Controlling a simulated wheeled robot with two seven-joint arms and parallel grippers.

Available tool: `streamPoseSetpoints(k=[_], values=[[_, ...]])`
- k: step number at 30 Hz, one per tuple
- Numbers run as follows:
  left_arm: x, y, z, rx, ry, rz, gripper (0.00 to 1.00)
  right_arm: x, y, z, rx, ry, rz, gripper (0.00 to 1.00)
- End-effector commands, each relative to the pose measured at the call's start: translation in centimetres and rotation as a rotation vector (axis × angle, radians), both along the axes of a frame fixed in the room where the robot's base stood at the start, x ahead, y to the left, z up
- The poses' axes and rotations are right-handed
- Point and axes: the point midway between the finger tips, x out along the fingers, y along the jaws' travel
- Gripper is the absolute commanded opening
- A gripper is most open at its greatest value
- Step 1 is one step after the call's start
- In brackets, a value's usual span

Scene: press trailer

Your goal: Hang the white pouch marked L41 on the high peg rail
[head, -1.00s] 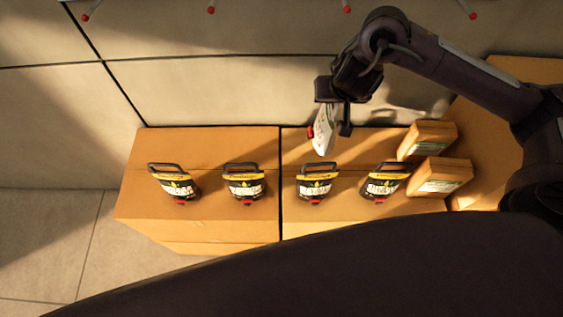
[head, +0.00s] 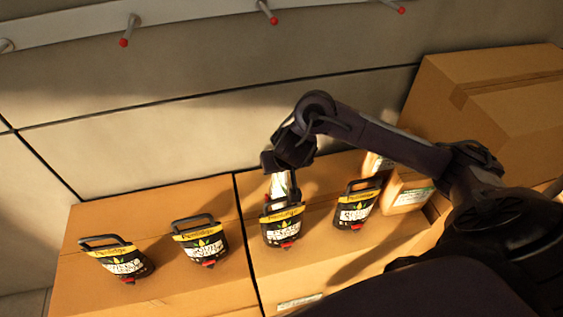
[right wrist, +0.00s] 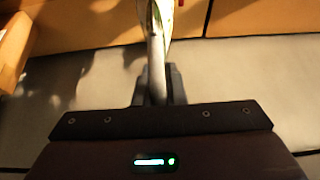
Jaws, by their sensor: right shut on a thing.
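My right gripper (head: 281,172) is shut on a white pouch (head: 279,187), holding it above the boxes. The pouch's lower part is hidden behind a black-and-yellow handled container, and I cannot read its marking. In the right wrist view the pouch (right wrist: 157,45) shows edge-on between the fingers of the gripper (right wrist: 158,88). The peg rail (head: 190,11) runs along the wall at the top of the head view, with red-tipped pegs such as this peg (head: 129,30). The held pouch is well below the rail and apart from it. My left gripper is not in view.
Several black-and-yellow handled containers (head: 204,241) stand in a row on cardboard boxes (head: 160,205). Small brown packages (head: 407,192) stand at the row's right end. A larger carton (head: 490,105) is at the right. The wall between boxes and rail is clear.

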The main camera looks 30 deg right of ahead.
Motion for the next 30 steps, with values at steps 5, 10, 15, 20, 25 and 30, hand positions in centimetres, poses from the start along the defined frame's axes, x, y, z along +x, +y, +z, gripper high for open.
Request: streamPoseSetpoints(k=[5, 10, 15, 20, 25, 30], values=[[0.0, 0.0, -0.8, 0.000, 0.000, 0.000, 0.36, 0.1, -0.1, -1.5, -0.001, -0.005, -0.003, 0.00], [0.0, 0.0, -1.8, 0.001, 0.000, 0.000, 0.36, 0.1, -0.1, -3.6, -0.001, -0.006, -0.003, 0.00], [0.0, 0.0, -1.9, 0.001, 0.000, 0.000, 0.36, 0.2, -0.1, -4.2, -0.001, -0.008, -0.002, 0.00], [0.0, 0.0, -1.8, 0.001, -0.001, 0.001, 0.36, 0.2, 0.0, -4.1, 0.000, -0.008, -0.001, 0.00], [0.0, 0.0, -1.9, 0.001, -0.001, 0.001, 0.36, 0.2, 0.0, -4.4, 0.001, -0.007, -0.003, 0.00], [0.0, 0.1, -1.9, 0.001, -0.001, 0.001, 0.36, 0.0, 0.0, -4.6, 0.000, -0.001, -0.001, 0.32]])
